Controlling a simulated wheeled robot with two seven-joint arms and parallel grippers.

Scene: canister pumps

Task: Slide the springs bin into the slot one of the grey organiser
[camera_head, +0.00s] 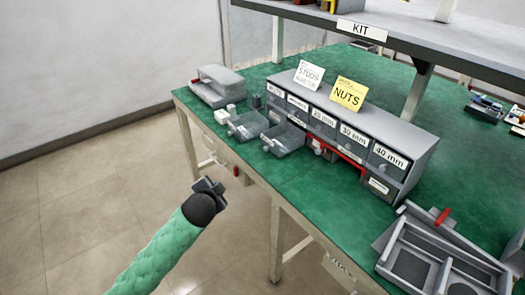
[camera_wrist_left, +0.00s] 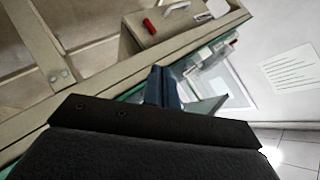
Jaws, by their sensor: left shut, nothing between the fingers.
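The grey organiser (camera_head: 425,150) stands on the green bench, with an upper row of labelled drawers such as 20 mm, 30 mm and 40 mm. Two grey open bins, a left one (camera_head: 244,126) and a right one (camera_head: 283,140), sit in front of its left end. I cannot read which is the springs bin, nor see which opening is slot one. My left gripper (camera_head: 209,187) is shut and empty, off the bench's front edge, below and left of the bins and touching nothing. Its fingers show in the left wrist view (camera_wrist_left: 165,88). My right gripper is out of view.
Cards reading STUDS (camera_head: 309,74) and NUTS (camera_head: 348,93) stand on the organiser. A red part (camera_head: 340,152) lies along its lower front. A grey tray (camera_head: 388,270) is at the bench's front right. A shelf marked KIT (camera_head: 359,29) overhangs the back.

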